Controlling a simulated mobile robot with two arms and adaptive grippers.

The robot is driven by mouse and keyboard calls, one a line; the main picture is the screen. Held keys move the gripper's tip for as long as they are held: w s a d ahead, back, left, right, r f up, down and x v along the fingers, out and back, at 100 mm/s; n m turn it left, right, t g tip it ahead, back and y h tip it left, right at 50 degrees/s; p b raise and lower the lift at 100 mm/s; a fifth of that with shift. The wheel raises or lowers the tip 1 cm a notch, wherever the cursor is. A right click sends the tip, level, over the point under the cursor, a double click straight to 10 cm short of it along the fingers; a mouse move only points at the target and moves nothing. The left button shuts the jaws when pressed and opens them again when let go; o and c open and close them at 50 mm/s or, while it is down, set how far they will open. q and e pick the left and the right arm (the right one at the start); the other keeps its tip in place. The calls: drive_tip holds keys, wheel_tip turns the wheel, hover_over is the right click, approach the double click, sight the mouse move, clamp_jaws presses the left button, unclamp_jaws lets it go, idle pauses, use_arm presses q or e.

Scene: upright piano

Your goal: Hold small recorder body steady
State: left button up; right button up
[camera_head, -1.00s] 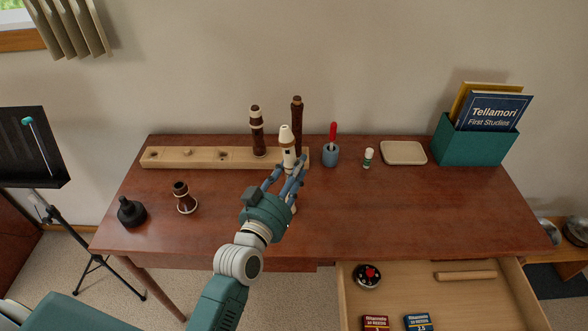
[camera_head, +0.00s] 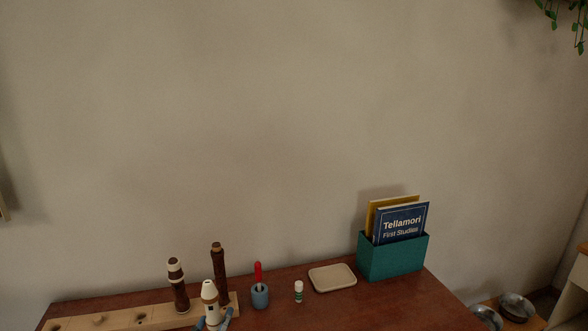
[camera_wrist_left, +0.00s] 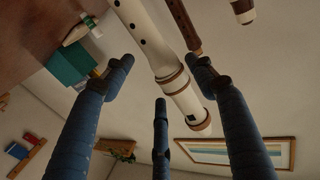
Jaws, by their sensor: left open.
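A white recorder (camera_head: 209,291) with brown bands stands at the front of the wooden rack; only its upper part shows in the head view. In the left wrist view the white recorder (camera_wrist_left: 155,45) runs between my fingers. My left gripper (camera_wrist_left: 163,72) is open around it, fingers apart from it as far as I can see. In the head view only the blue fingertips show at the bottom edge. Two dark brown recorder parts stand close by, a banded one (camera_head: 177,285) and a taller plain one (camera_head: 218,272). I cannot tell which piece is the small recorder body.
The wooden rack (camera_head: 96,321) has empty holes on the left. To the right are a blue cup (camera_head: 260,297) with a red-handled tool, a small bottle (camera_head: 298,291), a cream tray (camera_head: 332,278) and a teal book box (camera_head: 392,257). The desk front is out of frame.

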use_arm(q)
drive_tip(key=s+a, duration=0.1)
drive_tip(key=s, duration=0.9)
drive_tip(key=s+d+f+m+g+h, duration=0.1)
drive_tip(key=s+f+g, duration=0.3)
drive_tip(key=f, duration=0.2)
drive_tip(key=s+d+f+m+g, duration=0.1)
drive_tip(key=s+f+g, duration=0.2)
drive_tip(key=f+g, duration=0.15)
drive_tip(key=s+a+f+n+g+y, duration=0.1)
drive_tip(key=s+a+f+g, duration=0.15)
drive_tip(key=s, duration=0.35)
drive_tip(key=s+a+f+g+y, duration=0.1)
drive_tip(key=s+a+f+g, duration=0.2)
drive_tip(key=s, duration=0.4)
wheel_tip(320, 180, down, 28)
drive_tip(key=s+f+g, duration=0.1)
drive_tip(key=s+g, duration=0.1)
drive_tip(key=s, duration=0.1)
drive_tip(key=s+a+f+g, duration=0.1)
drive_tip(key=s+a+f, duration=0.1)
drive_tip(key=s+f, duration=1.2)
drive_tip(key=shift+s+a+f+y, duration=0.15)
drive_tip(key=shift+s+a+y, duration=0.2)
drive_tip(key=shift+s, duration=0.85)
